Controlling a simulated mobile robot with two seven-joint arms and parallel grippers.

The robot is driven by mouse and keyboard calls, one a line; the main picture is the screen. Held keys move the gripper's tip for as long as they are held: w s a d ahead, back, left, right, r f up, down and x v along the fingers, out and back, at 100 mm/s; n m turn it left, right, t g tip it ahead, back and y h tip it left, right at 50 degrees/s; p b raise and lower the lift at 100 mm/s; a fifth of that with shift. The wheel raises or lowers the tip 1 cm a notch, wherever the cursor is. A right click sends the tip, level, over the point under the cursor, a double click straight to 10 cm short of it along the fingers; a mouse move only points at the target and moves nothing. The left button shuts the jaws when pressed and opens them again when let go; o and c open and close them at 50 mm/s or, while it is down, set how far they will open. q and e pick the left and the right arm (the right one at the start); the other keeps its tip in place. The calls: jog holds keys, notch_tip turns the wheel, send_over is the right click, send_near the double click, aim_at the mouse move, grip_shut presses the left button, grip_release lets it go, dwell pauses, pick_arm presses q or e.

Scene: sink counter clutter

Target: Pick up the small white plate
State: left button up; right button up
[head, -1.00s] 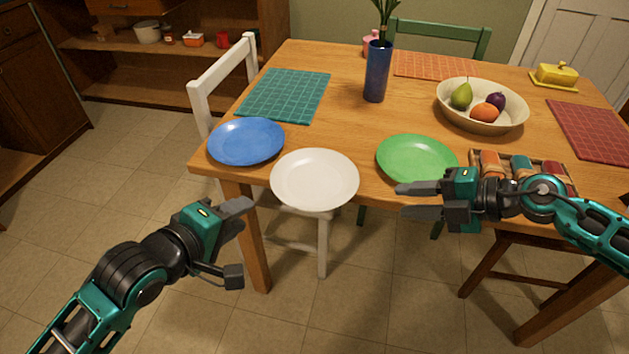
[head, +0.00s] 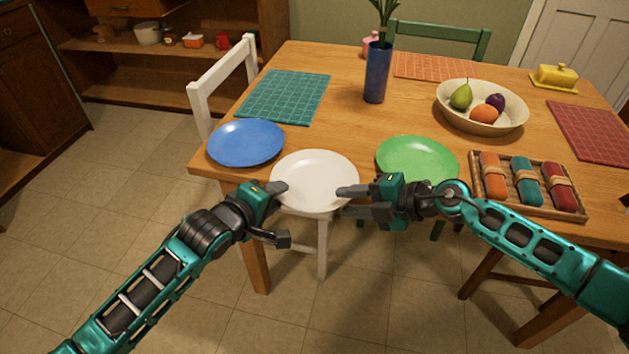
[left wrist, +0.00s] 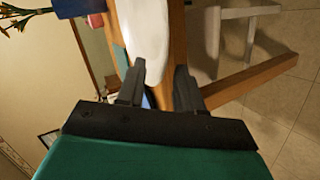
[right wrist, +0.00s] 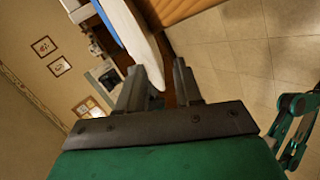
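The white plate (head: 315,178) lies at the table's front edge, overhanging it, between a blue plate and a green plate. My left gripper (head: 281,214) is open at the plate's front left rim. In the left wrist view the plate (left wrist: 148,28) shows ahead of the parted fingers (left wrist: 158,72). My right gripper (head: 346,201) is open at the plate's right rim. In the right wrist view the plate's edge (right wrist: 132,32) reaches toward the gap between the parted fingers (right wrist: 158,75). I cannot tell whether any finger touches the plate.
The blue plate (head: 246,142) is close on the left, the green plate (head: 417,158) on the right. A tray of rolled napkins (head: 580,210), a fruit bowl (head: 450,112) and a blue vase (head: 377,72) stand further off. A white chair (head: 203,108) is at the left.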

pick_arm(q)
jog(key=shift+w+d+f, duration=0.15)
jog(key=shift+w+f, duration=0.05)
jog(key=shift+w, duration=0.1)
pick_arm(e)
jog(key=shift+w+a+f, duration=0.15)
jog(key=shift+a, duration=0.15)
pick_arm(q)
grip_shut()
pick_arm(e)
grip_shut()
pick_arm(q)
jog(key=shift+r, duration=0.15)
pick_arm(e)
jog(key=shift+f, duration=0.1)
